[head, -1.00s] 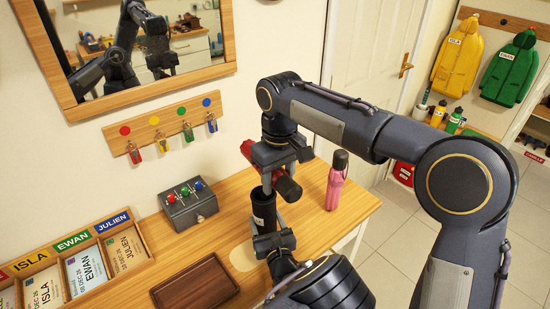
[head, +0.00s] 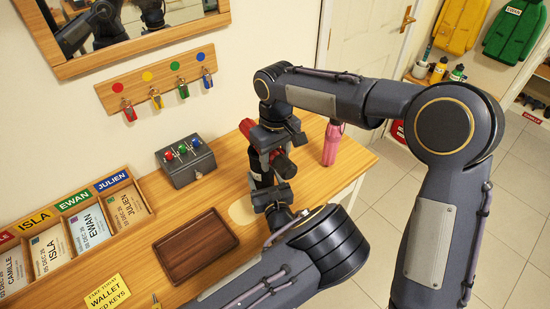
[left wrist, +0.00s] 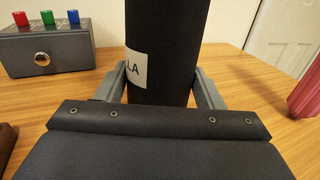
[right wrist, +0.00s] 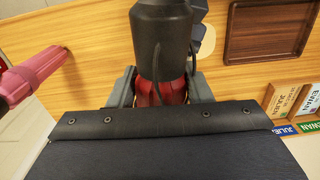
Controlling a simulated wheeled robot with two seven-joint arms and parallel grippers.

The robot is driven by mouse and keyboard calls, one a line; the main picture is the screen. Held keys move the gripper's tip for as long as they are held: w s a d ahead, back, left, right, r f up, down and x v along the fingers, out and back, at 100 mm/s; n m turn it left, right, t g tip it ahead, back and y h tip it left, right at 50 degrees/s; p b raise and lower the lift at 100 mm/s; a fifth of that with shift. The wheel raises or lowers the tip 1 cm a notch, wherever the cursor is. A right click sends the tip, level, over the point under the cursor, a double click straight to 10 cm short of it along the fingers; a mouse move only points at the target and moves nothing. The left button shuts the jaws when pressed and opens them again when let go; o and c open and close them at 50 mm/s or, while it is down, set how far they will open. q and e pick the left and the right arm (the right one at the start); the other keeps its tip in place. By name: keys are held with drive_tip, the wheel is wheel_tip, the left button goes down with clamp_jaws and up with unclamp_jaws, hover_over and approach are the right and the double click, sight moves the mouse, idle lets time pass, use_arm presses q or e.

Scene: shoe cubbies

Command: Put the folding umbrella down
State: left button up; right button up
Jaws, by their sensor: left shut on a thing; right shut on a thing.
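My right gripper (head: 272,148) is shut on a red folding umbrella (head: 283,164). In the right wrist view, its pleated red part (right wrist: 165,95) sits between the fingers, below a dark end (right wrist: 162,40) with a strap. My left gripper (head: 268,197) is shut on a dark upright cylinder (left wrist: 162,45) with a white label ending in "LA". Whether umbrella and cylinder touch, and whether the cylinder's base rests on the table, I cannot tell.
A pink pleated item (head: 332,146) stands to the right on the wooden table (head: 210,203). A pale oval patch (head: 243,212) lies by my left gripper. A brown tray (head: 195,245), a grey box with coloured knobs (head: 185,162) and name-card compartments (head: 80,225) are left.

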drive_tip(key=shift+f, duration=0.65)
drive_tip(key=shift+f, duration=0.15)
drive_tip(key=o, duration=1.3)
